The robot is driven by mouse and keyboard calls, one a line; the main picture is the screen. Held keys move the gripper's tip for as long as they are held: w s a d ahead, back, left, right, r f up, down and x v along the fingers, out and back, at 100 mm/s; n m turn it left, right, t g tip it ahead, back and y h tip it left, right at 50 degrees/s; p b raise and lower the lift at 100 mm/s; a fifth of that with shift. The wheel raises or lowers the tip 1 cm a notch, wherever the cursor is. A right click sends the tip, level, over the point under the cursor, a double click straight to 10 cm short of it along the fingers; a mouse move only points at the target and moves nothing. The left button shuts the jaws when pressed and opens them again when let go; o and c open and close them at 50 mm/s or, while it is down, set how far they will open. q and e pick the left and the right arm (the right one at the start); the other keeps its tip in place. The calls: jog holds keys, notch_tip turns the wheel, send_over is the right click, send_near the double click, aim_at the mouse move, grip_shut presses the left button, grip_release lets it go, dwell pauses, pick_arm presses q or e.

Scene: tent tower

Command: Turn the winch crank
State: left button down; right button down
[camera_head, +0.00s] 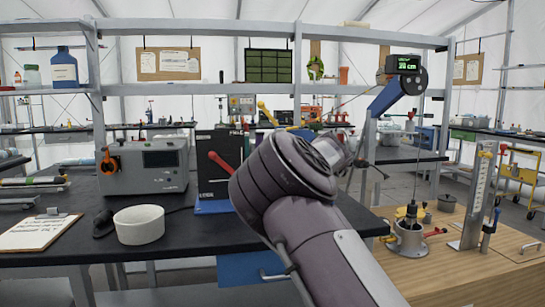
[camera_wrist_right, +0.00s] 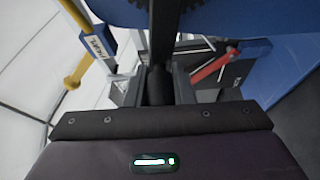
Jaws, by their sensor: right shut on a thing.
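The winch stands at the right of the head view. Its blue boom (camera_head: 388,97) rises to a dark pulley wheel with a display box (camera_head: 402,64) reading about 39 cm. My right arm hides the winch's lower part in the head view. In the right wrist view, my right gripper (camera_wrist_right: 157,95) is shut on a dark upright crank handle (camera_wrist_right: 158,80), below a blue surface (camera_wrist_right: 230,15). My left gripper is not in view.
A black control box with a red lever (camera_head: 218,162) stands left of my arm. A grey instrument (camera_head: 145,167), a white bowl (camera_head: 139,224) and a clipboard (camera_head: 38,232) are on the dark table. A vertical scale (camera_head: 478,195) stands right of the pot.

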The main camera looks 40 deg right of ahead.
jog(key=shift+r, duration=0.2)
dwell(0.3)
jog(key=c, duration=1.3)
grip_release()
jog(key=shift+o, duration=0.2)
jog(key=shift+s+f, duration=0.1)
jog(key=s+a, duration=0.1)
jog(key=s, duration=0.6)
jog(key=shift+s+f, duration=0.2)
jog(key=shift+s, duration=0.05)
jog(key=shift+a, duration=0.1)
